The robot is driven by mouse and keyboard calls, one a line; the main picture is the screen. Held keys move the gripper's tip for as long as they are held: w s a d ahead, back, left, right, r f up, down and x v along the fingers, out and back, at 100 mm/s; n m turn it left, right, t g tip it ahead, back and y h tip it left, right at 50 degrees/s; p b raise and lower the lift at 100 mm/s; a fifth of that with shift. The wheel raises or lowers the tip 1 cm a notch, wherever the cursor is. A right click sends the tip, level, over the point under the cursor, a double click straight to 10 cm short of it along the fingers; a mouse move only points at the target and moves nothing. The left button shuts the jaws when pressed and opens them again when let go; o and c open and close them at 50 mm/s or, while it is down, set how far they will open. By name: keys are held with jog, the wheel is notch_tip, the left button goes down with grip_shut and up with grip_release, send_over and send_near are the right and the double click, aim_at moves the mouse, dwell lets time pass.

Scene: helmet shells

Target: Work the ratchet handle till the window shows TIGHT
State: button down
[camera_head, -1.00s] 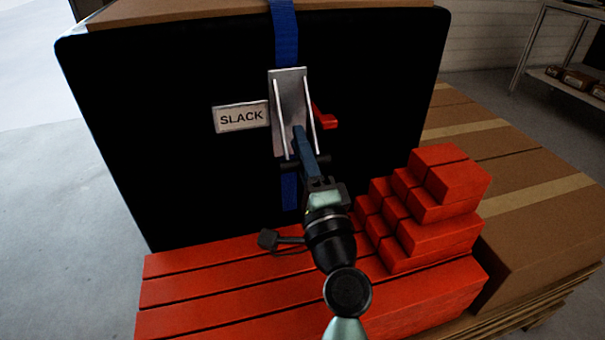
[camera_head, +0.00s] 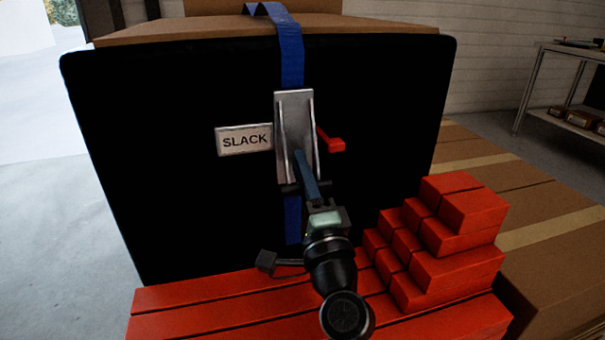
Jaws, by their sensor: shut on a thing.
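The ratchet (camera_head: 294,110) is a grey metal body on a blue strap (camera_head: 291,60) that runs down the front of a black panel (camera_head: 165,150). The window (camera_head: 244,140), left of the ratchet, reads SLACK. The blue ratchet handle (camera_head: 307,178) points down and out toward me from the ratchet body. My gripper (camera_head: 320,204) is shut on the lower end of the handle; its fingertips are small and partly hidden by my wrist. A red lever (camera_head: 331,142) sticks out at the ratchet's right side.
Stacked red blocks (camera_head: 440,240) rise to the right of my arm, close to it. Long red bars (camera_head: 210,312) lie below the panel. Brown cartons (camera_head: 560,250) stand at the right, and a metal shelf (camera_head: 565,85) stands behind.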

jog(key=shift+r, duration=0.45)
jog(key=c, duration=0.7)
grip_release()
jog(key=shift+c, duration=0.2)
jog(key=shift+f, duration=0.15)
jog(key=shift+s+f, duration=0.1)
jog(key=v, duration=1.2)
jog(key=shift+s+d, duration=0.2)
jog(key=shift+s, duration=0.2)
